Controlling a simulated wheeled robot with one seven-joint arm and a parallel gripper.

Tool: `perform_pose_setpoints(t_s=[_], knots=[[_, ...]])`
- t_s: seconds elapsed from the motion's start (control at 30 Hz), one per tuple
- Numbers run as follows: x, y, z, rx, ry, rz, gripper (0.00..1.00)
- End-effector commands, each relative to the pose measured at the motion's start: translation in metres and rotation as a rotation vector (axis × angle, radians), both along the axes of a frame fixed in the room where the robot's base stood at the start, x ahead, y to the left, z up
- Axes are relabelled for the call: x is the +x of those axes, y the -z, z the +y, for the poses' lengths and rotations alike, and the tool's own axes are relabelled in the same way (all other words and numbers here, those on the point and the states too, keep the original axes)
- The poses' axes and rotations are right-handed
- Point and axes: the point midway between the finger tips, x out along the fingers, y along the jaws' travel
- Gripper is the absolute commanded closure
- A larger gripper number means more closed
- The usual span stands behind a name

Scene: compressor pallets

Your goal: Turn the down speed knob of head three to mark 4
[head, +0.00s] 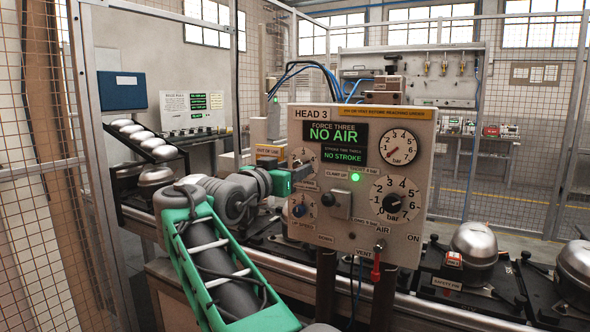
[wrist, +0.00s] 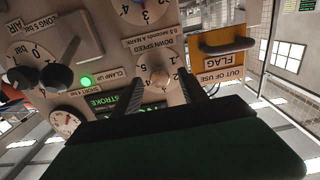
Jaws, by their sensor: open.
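The head 3 panel (head: 410,125) faces me in the head view. My gripper (wrist: 163,82) is open, with one dark finger on each side of the knob. I cannot tell whether either finger touches it. The knob's pointer is too small to read.
Below sits the up speed dial (head: 299,211), with the clamp switch (head: 340,204) to its right. A larger dial with a black knob (head: 394,203) and a red air lever (head: 376,268) are at the right. An out-of-use flag plate (wrist: 222,62) with a dark handle is beside the down speed dial.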

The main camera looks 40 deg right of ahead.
Motion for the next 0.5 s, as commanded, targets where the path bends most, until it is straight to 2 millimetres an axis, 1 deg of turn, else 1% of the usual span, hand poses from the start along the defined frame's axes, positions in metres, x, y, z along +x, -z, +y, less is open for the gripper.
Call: perform_pose_setpoints(t_s=[0.03, 0.1, 0.23, 0.33, 0.5], knots=[[-0.002, 0.001, 0.011, -0.001, -0.006, -0.001, 0.5], [-0.007, 0.001, 0.026, 0.0, -0.007, -0.001, 0.5], [-0.015, 0.001, 0.048, 0.0, -0.006, -0.001, 0.5], [-0.019, 0.001, 0.058, 0.0, -0.004, 0.0, 0.5], [-0.021, 0.0, 0.06, 0.0, 0.0, 0.0, 0.5]])
